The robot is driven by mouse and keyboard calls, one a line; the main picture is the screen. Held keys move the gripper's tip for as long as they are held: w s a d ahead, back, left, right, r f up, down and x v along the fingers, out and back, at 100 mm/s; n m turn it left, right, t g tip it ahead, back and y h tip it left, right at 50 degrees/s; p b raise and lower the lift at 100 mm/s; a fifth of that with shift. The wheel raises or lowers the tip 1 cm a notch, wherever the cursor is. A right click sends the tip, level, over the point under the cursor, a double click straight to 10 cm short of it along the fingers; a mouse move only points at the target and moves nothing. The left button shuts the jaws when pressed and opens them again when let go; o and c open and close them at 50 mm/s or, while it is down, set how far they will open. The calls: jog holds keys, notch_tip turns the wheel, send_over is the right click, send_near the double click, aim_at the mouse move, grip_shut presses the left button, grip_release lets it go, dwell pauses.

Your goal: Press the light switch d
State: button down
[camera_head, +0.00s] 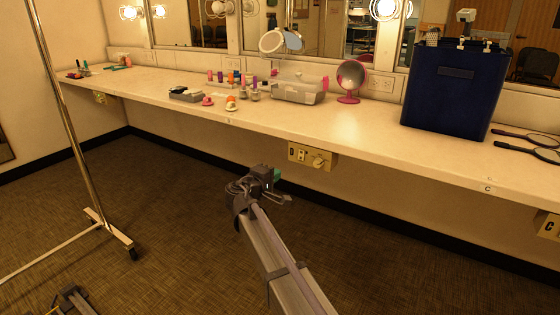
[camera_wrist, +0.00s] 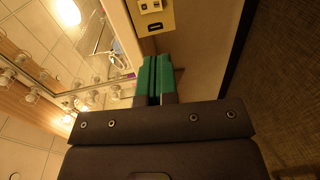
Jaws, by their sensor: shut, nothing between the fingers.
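My gripper (camera_head: 276,178) is in front of the counter's front edge and low, with green fingertips. In the wrist view the two green fingers (camera_wrist: 154,78) are together with nothing between them. A beige switch plate (camera_head: 312,157) with a knob and small rockers is fixed under the counter edge, to the right of and above my gripper. What seems to be a beige plate also shows at the top of the wrist view (camera_wrist: 152,14), beyond the fingertips. My gripper appears apart from it. No letter d is readable, so I cannot tell which switch is d.
Other plates sit under the edge at far left (camera_head: 99,97) and far right (camera_head: 549,227). A clothes rack (camera_head: 75,125) stands left.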

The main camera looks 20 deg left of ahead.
aim_at(301, 159)
jog(key=shift+d, duration=0.35)
jog(key=w, duration=0.4)
jog(key=w+d+f+b, duration=0.1)
jog(key=w, duration=0.4)
jog(key=w+d, duration=0.1)
jog(key=w, duration=0.3)
jog(key=shift+w+f+b, duration=0.3)
jog(key=shift+w+b, duration=0.05)
jog(key=shift+w, duration=0.05)
jog(key=s+a+f+b, duration=0.1)
jog(key=s+a+b, duration=0.1)
jog(key=s, duration=1.1)
jog(key=shift+s+f, duration=0.35)
jog(key=shift+f, duration=0.05)
